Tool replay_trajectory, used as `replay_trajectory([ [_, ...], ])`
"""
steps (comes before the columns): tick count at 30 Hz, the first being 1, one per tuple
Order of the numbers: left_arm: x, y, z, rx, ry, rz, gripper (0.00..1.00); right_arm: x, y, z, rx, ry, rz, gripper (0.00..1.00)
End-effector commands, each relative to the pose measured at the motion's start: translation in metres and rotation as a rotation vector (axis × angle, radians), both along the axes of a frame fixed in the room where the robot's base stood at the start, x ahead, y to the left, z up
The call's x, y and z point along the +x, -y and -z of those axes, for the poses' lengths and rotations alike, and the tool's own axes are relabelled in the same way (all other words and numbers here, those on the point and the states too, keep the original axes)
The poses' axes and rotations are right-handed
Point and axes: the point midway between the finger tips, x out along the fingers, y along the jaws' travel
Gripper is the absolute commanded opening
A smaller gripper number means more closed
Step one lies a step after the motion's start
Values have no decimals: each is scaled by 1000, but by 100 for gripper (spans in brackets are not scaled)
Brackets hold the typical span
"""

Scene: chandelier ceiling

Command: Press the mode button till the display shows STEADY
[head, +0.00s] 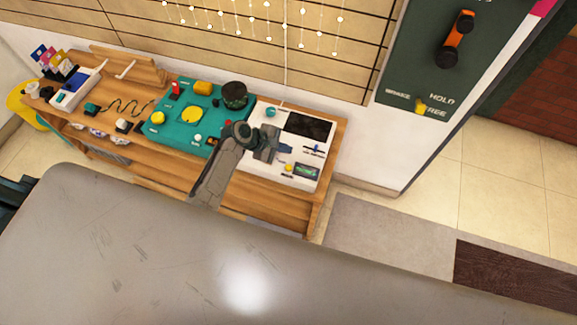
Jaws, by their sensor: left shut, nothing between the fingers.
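A white panel (257,116) lies on the right end of the wooden bench. A small greenish display (307,171) sits in a dark frame near its front right; its text is too small to read. A yellow button (289,168) is just left of the display. I cannot tell which control is the mode button. My left gripper (286,150) is shut and empty over the middle of the panel, behind the yellow button and display in the picture. I cannot tell whether it touches anything. My right gripper is not in view.
A teal board (165,131) with knobs and a dark cylinder (234,95) is left of the panel. A dark screen (309,126) and a blue slider (314,149) are on the panel. A wall board (425,60) with an orange handle is at the right. A grey surface (150,250) fills the foreground.

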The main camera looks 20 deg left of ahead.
Motion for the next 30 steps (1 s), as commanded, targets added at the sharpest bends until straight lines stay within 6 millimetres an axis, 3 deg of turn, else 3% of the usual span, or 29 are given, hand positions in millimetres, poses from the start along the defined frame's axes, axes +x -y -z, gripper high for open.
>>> replay_trajectory([
  [8,0,0,19,1,1,0,0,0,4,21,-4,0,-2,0],
  [20,0,0,67,2,0,1,0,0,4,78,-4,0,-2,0],
  [30,0,0,88,1,0,-1,0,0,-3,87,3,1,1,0],
])
